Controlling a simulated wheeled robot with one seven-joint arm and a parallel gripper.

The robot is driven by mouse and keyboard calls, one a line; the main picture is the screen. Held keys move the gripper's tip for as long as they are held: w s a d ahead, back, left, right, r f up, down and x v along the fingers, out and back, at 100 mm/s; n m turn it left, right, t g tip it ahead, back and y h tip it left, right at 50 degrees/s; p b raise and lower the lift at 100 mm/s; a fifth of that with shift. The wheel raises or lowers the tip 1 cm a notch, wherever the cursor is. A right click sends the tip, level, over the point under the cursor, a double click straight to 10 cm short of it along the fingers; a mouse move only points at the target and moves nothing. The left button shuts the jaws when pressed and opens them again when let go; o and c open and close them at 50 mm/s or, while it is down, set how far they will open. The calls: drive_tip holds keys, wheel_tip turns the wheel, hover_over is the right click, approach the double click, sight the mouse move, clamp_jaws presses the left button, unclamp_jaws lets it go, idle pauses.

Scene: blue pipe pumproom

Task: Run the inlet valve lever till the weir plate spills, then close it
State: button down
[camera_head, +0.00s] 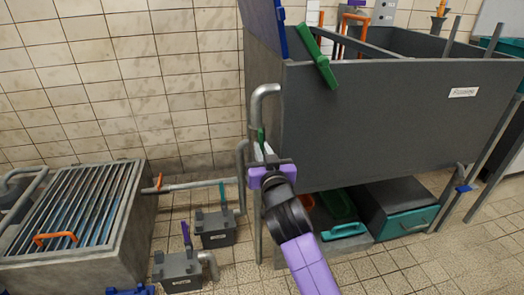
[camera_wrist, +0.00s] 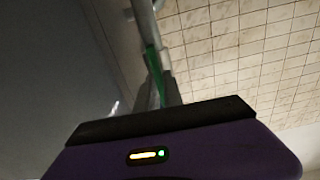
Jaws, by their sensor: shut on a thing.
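My gripper (camera_head: 264,153) is beside the left end of a large dark grey tank (camera_head: 400,110). It is shut on a slim green lever (camera_head: 261,138) by the grey standing pipe. In the wrist view the green lever (camera_wrist: 152,62) runs up between the fingers (camera_wrist: 160,88), in front of the pipe (camera_wrist: 143,15). The lever's lower part is hidden by the fingers. I take this to be the inlet valve lever, but I see no label on it. I cannot pick out the weir plate or any water spilling over it.
A thicker green bar (camera_head: 318,58) leans over the tank's top edge. A grated basin (camera_head: 75,215) with an orange handle (camera_head: 54,238) stands at left. Small grey boxes (camera_head: 217,228) with upright handles stand on the floor. A teal-fronted box (camera_head: 410,220) sits under the tank.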

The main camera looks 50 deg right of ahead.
drive_tip(key=shift+f, duration=0.1)
drive_tip(key=c, duration=1.5)
unclamp_jaws()
drive_tip(key=shift+s, duration=0.1)
drive_tip(key=shift+p+v, duration=0.75)
drive_tip(key=shift+v, duration=3.1)
